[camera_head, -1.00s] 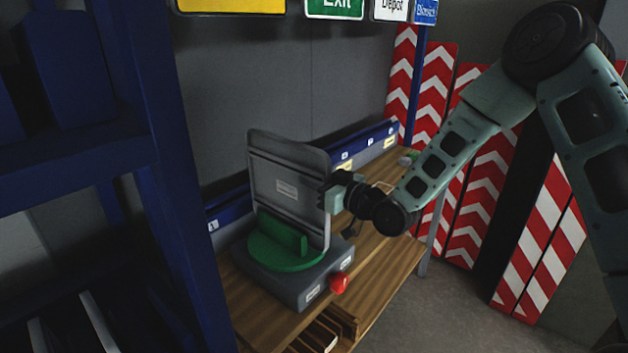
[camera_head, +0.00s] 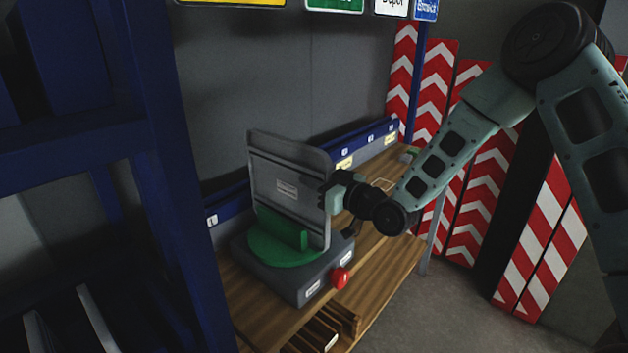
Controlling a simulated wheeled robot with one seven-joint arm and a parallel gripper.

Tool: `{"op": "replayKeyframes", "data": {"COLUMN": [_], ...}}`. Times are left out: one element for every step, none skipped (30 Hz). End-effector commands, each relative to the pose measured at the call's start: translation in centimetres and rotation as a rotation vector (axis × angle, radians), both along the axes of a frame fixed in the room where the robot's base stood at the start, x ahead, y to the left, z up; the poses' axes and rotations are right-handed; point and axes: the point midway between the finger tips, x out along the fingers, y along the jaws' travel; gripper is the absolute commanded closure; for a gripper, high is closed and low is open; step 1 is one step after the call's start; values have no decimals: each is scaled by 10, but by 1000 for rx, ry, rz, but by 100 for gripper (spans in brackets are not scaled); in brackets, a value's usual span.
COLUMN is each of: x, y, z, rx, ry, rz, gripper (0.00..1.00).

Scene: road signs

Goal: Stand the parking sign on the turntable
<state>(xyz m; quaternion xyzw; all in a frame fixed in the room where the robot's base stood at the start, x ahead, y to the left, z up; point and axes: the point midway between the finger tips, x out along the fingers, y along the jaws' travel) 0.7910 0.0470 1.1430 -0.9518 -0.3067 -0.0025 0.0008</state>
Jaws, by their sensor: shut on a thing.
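The sign (camera_head: 287,187) shows its grey back, with ribs and a small label; its front face is hidden, so I cannot read it as a parking sign. It is upright at the green turntable (camera_head: 275,250), behind the green upright block on it. The lower edge is partly hidden, so I cannot tell whether it rests on the disc. The turntable sits on a dark grey base with a red knob (camera_head: 340,278) at its front right. My gripper (camera_head: 331,192) is shut on the sign's right edge.
The wooden bench (camera_head: 384,245) carries the base. A blue rail (camera_head: 374,144) with labels runs along its back. A blue rack post (camera_head: 165,180) stands close on the left. Red and white chevron boards (camera_head: 484,180) lean at the right, and hanging signs (camera_head: 335,5) show above.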

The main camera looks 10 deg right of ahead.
Motion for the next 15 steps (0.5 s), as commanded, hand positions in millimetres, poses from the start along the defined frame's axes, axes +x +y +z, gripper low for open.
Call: {"op": "replayKeyframes", "data": {"x": [0,0,0,0,0,0,0,0,0,0,0,0,-1,-2,-4], "y": [0,0,0,0,0,0,0,0,0,0,0,0,-1,-2,-3], "z": [0,1,1,1,1,1,1,0,0,0,-2,-2,-2,-2,-2], "rx": [2,2,2,2,2,1,1,1,0,1,-1,-1,-1,-2,-1], "ry": [-4,-5,-4,-4,-4,-3,-3,-3,-2,-2,3,3,3,2,2], "rz": [0,0,0,0,0,0,0,0,0,0,0,0,0,0,-1], "gripper": [100,80,69,61,60,60,60,60,60,60,60,60,60,60,60]}}
